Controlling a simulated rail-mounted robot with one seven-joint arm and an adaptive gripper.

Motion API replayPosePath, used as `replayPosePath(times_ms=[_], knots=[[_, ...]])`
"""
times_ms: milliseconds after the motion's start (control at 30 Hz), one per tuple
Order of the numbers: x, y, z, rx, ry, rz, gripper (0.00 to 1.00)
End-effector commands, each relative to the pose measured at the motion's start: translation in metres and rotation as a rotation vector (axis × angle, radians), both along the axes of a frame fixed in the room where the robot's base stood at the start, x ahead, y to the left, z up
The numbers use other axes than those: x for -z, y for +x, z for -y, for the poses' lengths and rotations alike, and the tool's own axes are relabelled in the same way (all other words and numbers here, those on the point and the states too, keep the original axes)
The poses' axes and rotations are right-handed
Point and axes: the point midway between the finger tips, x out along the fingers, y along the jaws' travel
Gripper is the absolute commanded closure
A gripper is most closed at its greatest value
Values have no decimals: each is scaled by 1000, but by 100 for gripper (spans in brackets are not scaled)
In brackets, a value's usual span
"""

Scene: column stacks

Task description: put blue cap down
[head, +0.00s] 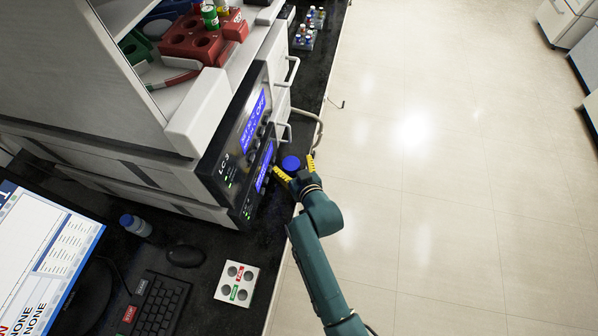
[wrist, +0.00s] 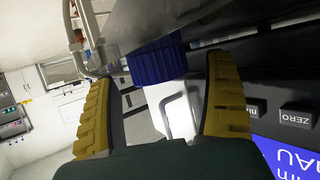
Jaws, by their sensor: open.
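The blue cap (head: 291,163) is on the dark bench top, in front of the instrument stack, in the head view. My gripper (head: 295,168) is open, with yellow-padded fingers on either side of the cap's near side. In the wrist view the ribbed blue cap (wrist: 157,60) shows just beyond and between the spread fingers of my gripper (wrist: 165,100). A gap shows between the cap and each finger. Whether the cap's underside touches the bench is hard to see.
The instrument stack (head: 205,200) with lit blue displays stands close to the left of my gripper. A white holder with round holes (head: 237,282), a mouse (head: 185,256), a keyboard (head: 157,305) and a blue-capped bottle (head: 135,225) lie nearer. Floor is right of the bench edge.

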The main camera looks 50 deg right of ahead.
Motion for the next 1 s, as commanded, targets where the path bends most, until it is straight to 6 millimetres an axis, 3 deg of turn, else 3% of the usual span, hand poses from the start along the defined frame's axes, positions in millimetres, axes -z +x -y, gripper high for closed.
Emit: replayPosePath(times_ms=[300,433,600,1000], knots=[[-33,-64,-30,0,1,-1,15],[-41,-82,-38,0,1,0,15],[-43,-91,-43,0,1,0,15],[-43,-91,-43,0,0,0,15]])
